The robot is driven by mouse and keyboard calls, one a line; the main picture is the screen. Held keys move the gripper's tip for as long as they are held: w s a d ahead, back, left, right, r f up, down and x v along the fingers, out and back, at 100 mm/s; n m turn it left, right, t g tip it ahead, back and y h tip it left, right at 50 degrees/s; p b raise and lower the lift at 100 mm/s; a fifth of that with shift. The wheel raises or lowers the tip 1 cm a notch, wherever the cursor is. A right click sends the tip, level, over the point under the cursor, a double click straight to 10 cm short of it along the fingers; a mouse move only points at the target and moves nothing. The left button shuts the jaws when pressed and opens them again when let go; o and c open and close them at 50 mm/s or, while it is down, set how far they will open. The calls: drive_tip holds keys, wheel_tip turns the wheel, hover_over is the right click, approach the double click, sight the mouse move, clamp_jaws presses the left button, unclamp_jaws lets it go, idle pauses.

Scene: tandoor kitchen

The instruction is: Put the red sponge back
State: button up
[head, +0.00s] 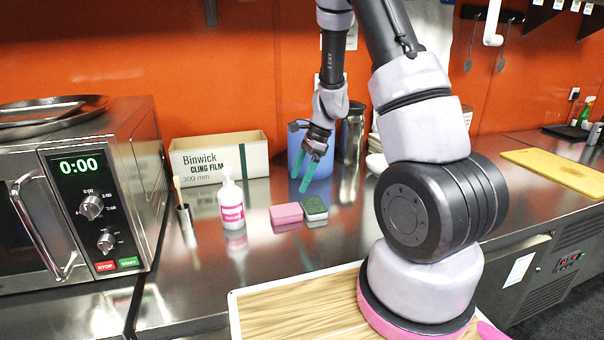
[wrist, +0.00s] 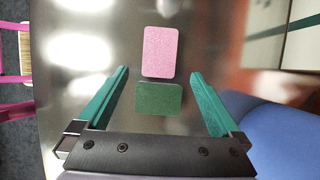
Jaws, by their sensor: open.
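A pinkish-red sponge (head: 286,213) lies flat on the steel counter, right of the pump bottle. In the wrist view the pinkish-red sponge (wrist: 160,50) is upper centre, mostly beyond the fingertips. A dark green sponge (head: 314,207) lies beside it; in the wrist view the green sponge (wrist: 158,99) appears between my fingers, closer to the palm. My gripper (head: 303,181) has teal fingers pointing down and is raised above the counter behind the sponges. In the wrist view my gripper (wrist: 160,74) is open, with nothing held.
A white pump bottle (head: 231,204) and a brush holder (head: 186,221) stand left of the sponges. A cling film box (head: 216,161), a blue container (head: 297,139) and a dark flask (head: 352,133) stand behind. A microwave (head: 85,190) is at left. A wooden board (head: 290,303) lies in front.

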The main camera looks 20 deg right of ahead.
drive_tip(key=s+r+n+t, duration=0.1)
drive_tip(key=s+r+n, duration=0.2)
drive_tip(key=r, duration=0.7)
drive_tip(key=s+r+n+t, duration=0.2)
drive_tip(key=s+r+n, duration=0.1)
drive_tip(key=r, duration=0.7)
drive_tip(key=s+d+r+n+t+h, duration=0.1)
drive_tip(key=s+r+n+t, duration=0.3)
drive_tip(key=s+r+n, duration=0.4)
drive_tip(key=shift+s+r+h, duration=0.8)
drive_tip(key=shift+s+r, duration=1.05)
drive_tip(key=shift+s, duration=1.7)
